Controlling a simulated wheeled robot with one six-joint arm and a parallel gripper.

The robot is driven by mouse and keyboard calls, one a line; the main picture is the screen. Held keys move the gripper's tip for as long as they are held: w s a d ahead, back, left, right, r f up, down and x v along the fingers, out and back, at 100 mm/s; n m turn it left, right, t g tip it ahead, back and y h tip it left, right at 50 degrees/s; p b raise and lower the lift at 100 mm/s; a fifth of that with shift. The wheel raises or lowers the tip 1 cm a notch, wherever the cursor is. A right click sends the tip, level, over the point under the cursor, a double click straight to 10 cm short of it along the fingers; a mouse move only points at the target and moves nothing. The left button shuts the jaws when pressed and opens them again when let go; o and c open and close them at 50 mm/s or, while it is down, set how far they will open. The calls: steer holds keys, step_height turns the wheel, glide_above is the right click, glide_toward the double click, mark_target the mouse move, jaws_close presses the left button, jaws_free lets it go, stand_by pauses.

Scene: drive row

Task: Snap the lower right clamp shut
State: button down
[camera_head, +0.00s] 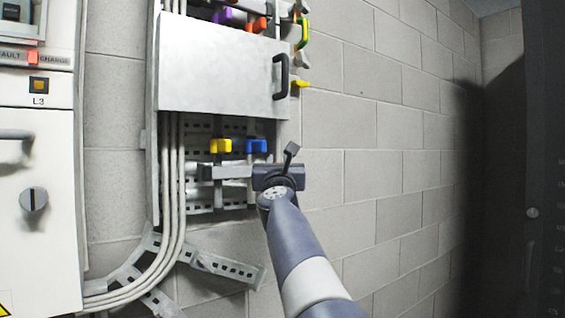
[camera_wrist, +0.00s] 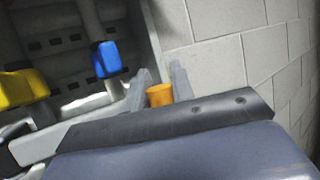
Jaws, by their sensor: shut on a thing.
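My gripper (camera_wrist: 160,86) shows in the wrist view with its two grey fingers on either side of a short orange handle (camera_wrist: 160,96), and it is shut on it. What this handle joins to is hidden behind my gripper body. In the head view my gripper (camera_head: 278,177) is at the lower right of the panel, and my own wrist hides its fingertips and the orange handle. A blue handle (camera_head: 256,146) stands just above and left of my gripper. The blue handle (camera_wrist: 106,59) is apart from my fingers.
A yellow handle (camera_head: 220,146) sits left of the blue one. Above is a grey cover (camera_head: 215,65) with a black handle (camera_head: 281,76). Grey cables (camera_head: 172,200) run down the left. A slotted metal tray (camera_head: 232,267) lies below. The block wall (camera_head: 375,135) at right is bare.

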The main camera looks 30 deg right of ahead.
steer(key=shift+w+a+f, duration=0.25)
steer(key=shift+w+a, duration=0.05)
steer(key=shift+w, duration=0.1)
steer(key=c, duration=1.4)
jaws_free()
steer(key=shift+w+a, duration=0.1)
steer(key=shift+a, duration=0.05)
steer(key=shift+c, duration=0.2)
steer(key=shift+o, duration=1.2)
steer(key=shift+a, duration=0.2)
steer(key=shift+s+d+r, duration=0.1)
steer(key=shift+s+d, duration=0.1)
steer(key=shift+d, duration=0.05)
steer(key=b+v, duration=0.4)
steer(key=v, duration=0.6)
steer(key=shift+s, duration=0.3)
